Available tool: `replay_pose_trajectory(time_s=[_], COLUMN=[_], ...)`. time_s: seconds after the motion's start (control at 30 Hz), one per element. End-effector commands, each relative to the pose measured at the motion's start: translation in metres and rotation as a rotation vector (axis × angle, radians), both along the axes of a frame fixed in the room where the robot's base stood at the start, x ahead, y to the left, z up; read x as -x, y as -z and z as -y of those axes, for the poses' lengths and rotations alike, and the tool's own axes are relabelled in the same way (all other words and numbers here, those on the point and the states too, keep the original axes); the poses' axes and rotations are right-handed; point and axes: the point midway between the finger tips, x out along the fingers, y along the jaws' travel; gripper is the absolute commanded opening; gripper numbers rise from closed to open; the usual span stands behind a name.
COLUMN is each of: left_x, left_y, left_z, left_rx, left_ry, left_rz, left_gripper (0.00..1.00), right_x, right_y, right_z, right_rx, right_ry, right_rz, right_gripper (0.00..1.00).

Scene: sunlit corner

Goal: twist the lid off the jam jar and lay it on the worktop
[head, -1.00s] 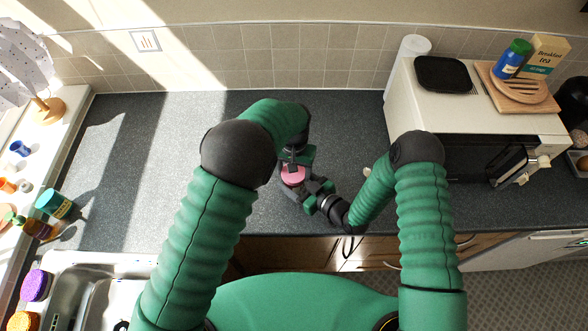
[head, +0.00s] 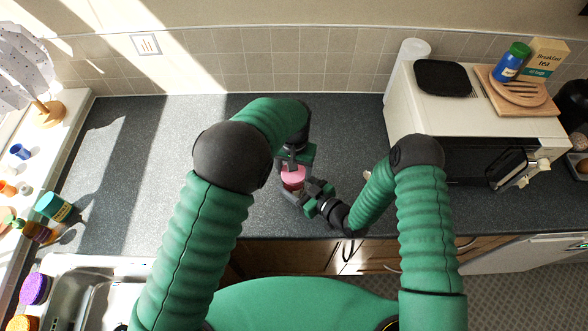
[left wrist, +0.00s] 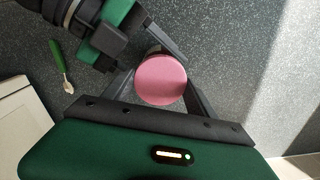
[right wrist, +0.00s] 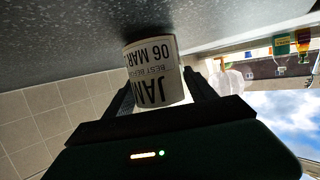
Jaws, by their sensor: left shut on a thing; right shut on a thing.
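The jam jar stands on the dark speckled worktop (head: 345,125), near its front edge. Its round pink lid (head: 293,179) faces up and also shows in the left wrist view (left wrist: 161,79). My left gripper (head: 294,172) is shut on the lid from above, one finger on each side. My right gripper (head: 304,192) is shut on the jar's body from the side. In the right wrist view the jar (right wrist: 153,72) shows its pale label, upside down, between the fingers. Whether the lid has lifted off the jar cannot be told; fingers hide the join.
A cream microwave (head: 420,105) with a board, blue jar and tea box on top stands to the right. A green-handled spoon (left wrist: 58,60) lies near the grippers. The sink (head: 85,290) is at the lower left. The worktop left of and behind the jar is clear.

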Motion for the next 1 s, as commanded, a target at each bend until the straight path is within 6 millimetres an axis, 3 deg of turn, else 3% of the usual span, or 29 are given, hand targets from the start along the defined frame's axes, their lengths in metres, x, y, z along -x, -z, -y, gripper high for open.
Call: replay_pose_trajectory(time_s=[0.3, 0.5, 0.53, 0.73, 1.0], left_x=[-0.001, 0.0, 0.0, -0.001, 0.0], left_y=[-0.037, -0.04, -0.04, -0.04, -0.04], left_z=[0.001, 0.0, 0.0, 0.0, 0.0], left_rx=[0.002, 0.0, 0.0, 0.0, 0.0], left_ry=[0.001, 0.001, 0.0, 0.0, 0.0], left_rz=[0.003, 0.0, 0.0, 0.0, 0.0], left_gripper=[0.17, 0.17, 0.17, 0.17, 0.17], right_x=[0.0, 0.0, 0.0, 0.0, 0.0], right_y=[-0.001, -0.001, -0.001, 0.0, 0.0], right_z=[0.0, 0.0, 0.0, 0.0, 0.0], right_rx=[-0.001, -0.001, -0.001, -0.001, 0.0], right_ry=[0.0, 0.0, 0.0, 0.0, 0.0], right_rz=[0.001, 0.001, 0.001, 0.001, 0.0], right_gripper=[0.0, 0.0, 0.66, 0.9, 0.9])
